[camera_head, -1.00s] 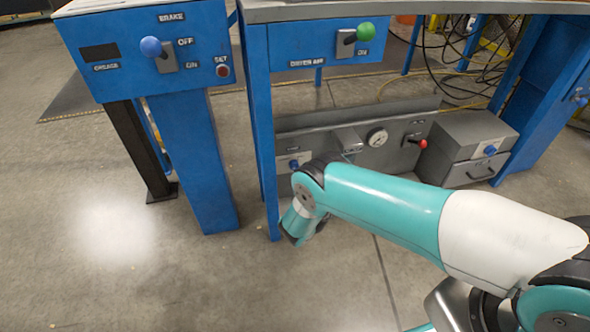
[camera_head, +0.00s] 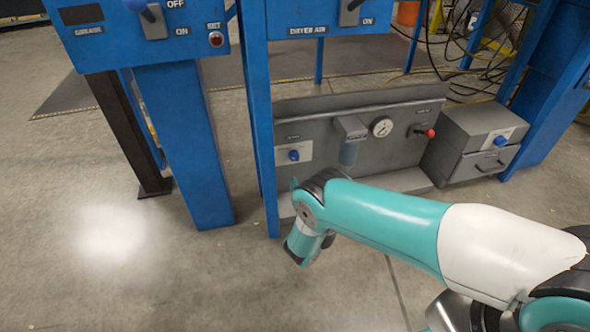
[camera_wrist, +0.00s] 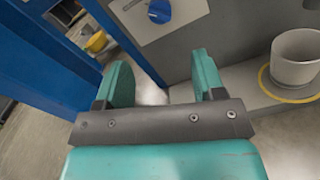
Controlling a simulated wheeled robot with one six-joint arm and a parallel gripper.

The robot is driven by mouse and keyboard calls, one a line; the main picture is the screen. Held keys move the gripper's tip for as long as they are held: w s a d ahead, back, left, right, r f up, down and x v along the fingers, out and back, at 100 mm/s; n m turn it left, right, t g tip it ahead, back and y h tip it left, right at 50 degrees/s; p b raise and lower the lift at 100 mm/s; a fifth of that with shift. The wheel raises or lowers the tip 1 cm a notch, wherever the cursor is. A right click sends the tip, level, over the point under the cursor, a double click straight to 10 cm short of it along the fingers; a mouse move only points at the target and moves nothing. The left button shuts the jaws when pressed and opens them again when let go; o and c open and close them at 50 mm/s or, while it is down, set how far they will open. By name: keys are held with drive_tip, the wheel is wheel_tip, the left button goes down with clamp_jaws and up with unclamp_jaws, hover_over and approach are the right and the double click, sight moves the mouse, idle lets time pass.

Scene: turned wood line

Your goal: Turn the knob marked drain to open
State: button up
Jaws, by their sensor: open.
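A blue knob (camera_head: 294,155) sits on a white plate at the left end of a low grey panel (camera_head: 340,100). The lettering by it is too small to read. In the wrist view a blue knob (camera_wrist: 160,11) on a white plate (camera_wrist: 185,22) is at the top, partly cut off by the picture edge. My gripper (camera_wrist: 162,75) is open, its two teal fingers apart with nothing between them. The knob lies beyond the fingertips, not touched.
A blue post (camera_head: 257,120) stands just left of the panel. The panel bears a gauge (camera_head: 382,127) and a red-ended lever (camera_head: 430,133). A pale cup (camera_wrist: 296,58) sits inside a yellow ring.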

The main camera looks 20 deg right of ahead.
sight(295, 160)
drive_tip(key=shift+w+b, duration=4.05)
drive_tip(key=shift+w, duration=2.05)
drive_tip(key=c, duration=0.9)
